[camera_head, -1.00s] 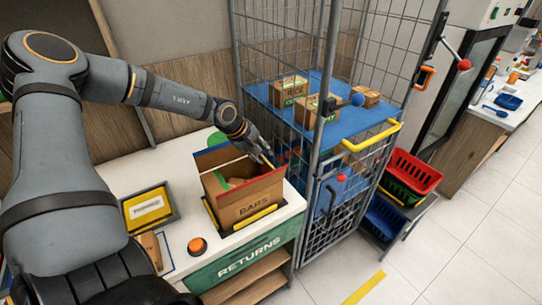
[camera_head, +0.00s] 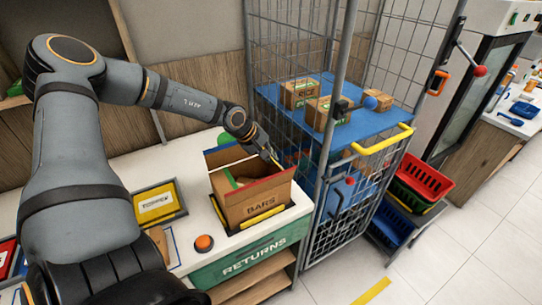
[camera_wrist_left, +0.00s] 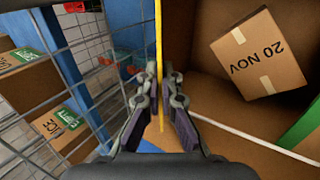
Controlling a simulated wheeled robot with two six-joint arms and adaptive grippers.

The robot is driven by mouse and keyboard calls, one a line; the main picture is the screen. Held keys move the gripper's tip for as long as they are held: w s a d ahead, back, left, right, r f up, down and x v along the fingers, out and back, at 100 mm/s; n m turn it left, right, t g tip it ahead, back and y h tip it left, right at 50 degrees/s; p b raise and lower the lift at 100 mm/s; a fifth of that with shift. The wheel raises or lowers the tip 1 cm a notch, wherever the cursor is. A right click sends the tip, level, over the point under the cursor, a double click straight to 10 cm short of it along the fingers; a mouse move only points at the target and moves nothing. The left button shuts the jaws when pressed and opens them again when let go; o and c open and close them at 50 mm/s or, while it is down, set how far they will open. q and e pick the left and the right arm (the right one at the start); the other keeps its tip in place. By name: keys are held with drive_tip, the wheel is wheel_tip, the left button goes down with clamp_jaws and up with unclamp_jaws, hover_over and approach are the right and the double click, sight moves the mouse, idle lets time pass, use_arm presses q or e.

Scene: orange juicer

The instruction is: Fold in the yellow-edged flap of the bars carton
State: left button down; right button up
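The open bars carton (camera_head: 262,207) stands on the returns counter, its flaps raised. In the head view my left gripper (camera_head: 276,161) is at its right rim, beside the cage. In the left wrist view the yellow-edged flap (camera_wrist_left: 158,35) stands upright and is seen edge-on. My left gripper (camera_wrist_left: 160,85) has its fingers close together, one on each side of this flap, and looks shut on it. Inside the carton lies a smaller box (camera_wrist_left: 258,55) marked "20 NOV". A green-edged flap (camera_wrist_left: 305,125) shows at right. My right gripper is not in view.
A wire cage trolley (camera_head: 335,205) with a yellow handle and boxes on a blue shelf stands close right of the carton. Stacked baskets (camera_head: 420,178) stand farther right.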

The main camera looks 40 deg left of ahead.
use_arm(q)
drive_tip(key=shift+s+t+p, duration=0.25)
drive_tip(key=shift+t+p, duration=0.35)
drive_tip(key=shift+p, duration=0.1)
drive_tip(key=t+p, duration=0.1)
drive_tip(key=p, duration=0.1)
drive_tip(key=f+t+h+p, duration=0.1)
drive_tip(key=s+t+h+p, duration=0.1)
drive_tip(key=t+p, duration=0.1)
drive_tip(key=shift+a+f+p, duration=0.3)
drive_tip(key=shift+a, duration=0.1)
drive_tip(key=c, duration=1.6)
unclamp_jaws()
